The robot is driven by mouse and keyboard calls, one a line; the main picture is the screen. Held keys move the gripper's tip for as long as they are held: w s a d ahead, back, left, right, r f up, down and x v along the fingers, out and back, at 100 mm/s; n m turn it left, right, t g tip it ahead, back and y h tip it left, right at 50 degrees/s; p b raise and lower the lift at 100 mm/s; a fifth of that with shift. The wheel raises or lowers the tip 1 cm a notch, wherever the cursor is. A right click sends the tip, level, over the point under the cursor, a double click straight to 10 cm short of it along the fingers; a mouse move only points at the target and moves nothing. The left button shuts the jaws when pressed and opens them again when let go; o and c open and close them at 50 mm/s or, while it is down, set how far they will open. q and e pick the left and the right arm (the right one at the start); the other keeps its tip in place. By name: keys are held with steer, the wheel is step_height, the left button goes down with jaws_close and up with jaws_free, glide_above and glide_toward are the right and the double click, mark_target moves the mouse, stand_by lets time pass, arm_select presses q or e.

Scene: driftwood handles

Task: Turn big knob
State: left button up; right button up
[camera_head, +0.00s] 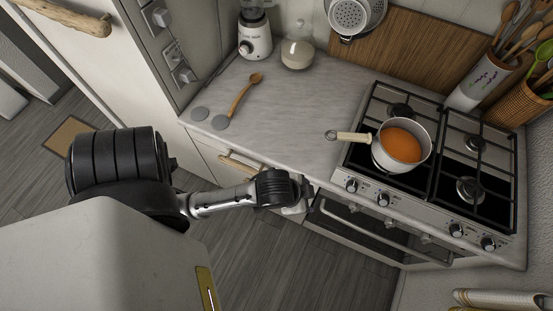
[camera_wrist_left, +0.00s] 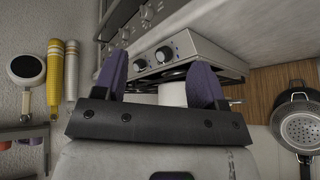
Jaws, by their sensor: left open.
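The stove front (camera_head: 420,218) carries a row of silver and black knobs. The leftmost knob (camera_head: 351,185) and its neighbour (camera_head: 383,199) are nearest my left gripper; two more are at the right end. I cannot tell which knob is the big one. In the left wrist view, one knob (camera_wrist_left: 164,53) shows beyond and between the fingertips, with another knob (camera_wrist_left: 139,65) beside it. My left gripper (camera_wrist_left: 160,72) is open and empty, its purple fingers apart from the knobs. In the head view, its arm reaches in front of the counter and partly hides it. My right gripper is not in view.
A pot (camera_head: 402,143) of orange liquid sits on the stove, its pale handle (camera_head: 354,137) pointing left. The oven door handle (camera_head: 370,226) runs below the knobs. Floor is clear below the oven.

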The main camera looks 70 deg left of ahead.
arm_select(q)
steer(key=s+f+n+g+b, duration=0.1)
steer(key=s+f+g+b, duration=0.1)
steer(key=s+f+b, duration=0.2)
steer(key=shift+s+f, duration=1.4)
steer(key=shift+f, duration=1)
